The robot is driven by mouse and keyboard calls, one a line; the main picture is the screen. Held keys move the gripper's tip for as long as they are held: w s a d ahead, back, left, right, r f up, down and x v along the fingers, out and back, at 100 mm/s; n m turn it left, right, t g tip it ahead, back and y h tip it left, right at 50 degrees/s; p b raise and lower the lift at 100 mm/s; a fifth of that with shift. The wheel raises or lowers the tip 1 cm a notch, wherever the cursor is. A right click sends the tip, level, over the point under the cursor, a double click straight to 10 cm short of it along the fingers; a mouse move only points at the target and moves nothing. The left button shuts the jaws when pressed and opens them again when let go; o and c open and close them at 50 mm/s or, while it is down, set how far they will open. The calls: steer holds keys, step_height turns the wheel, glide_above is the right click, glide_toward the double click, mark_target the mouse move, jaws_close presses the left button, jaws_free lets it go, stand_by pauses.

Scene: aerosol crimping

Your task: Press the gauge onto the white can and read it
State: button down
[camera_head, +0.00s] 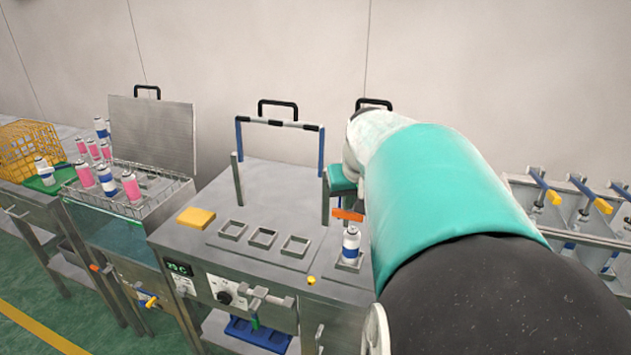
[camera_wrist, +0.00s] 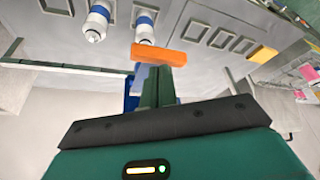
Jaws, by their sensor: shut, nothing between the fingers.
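A white can with a blue band (camera_head: 351,246) stands upright in a square holder on the grey bench, under my gripper (camera_head: 347,203). In the wrist view two such cans show, one (camera_wrist: 145,22) just beyond my fingertips and another (camera_wrist: 95,22) to its left. My gripper (camera_wrist: 160,70) is shut, its dark green fingers together. An orange bar (camera_wrist: 159,54) lies across the fingertips in the picture and also shows above the can in the head view (camera_head: 347,214). I cannot tell whether it touches the fingers or can. I cannot make out a gauge for certain.
A blue-and-grey upright frame (camera_head: 280,123) stands behind three empty square holders (camera_head: 263,238). A yellow block (camera_head: 196,217) lies at the bench's left. A wire basket (camera_head: 135,195) of pink and white cans stands farther left. My arm hides the bench's right part.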

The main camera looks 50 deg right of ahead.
steer(key=f, duration=0.3)
steer(key=a+f, duration=0.1)
steer(key=f, duration=0.1)
steer(key=shift+s+a+f, duration=0.1)
steer(key=shift+s+f, duration=0.15)
steer(key=shift+f, duration=0.05)
stand_by(0.6)
stand_by(0.5)
step_height(320, 180, up, 14)
steer(key=d, duration=0.2)
steer(key=shift+w+r, duration=0.2)
steer(key=shift+w, duration=0.2)
stand_by(0.6)
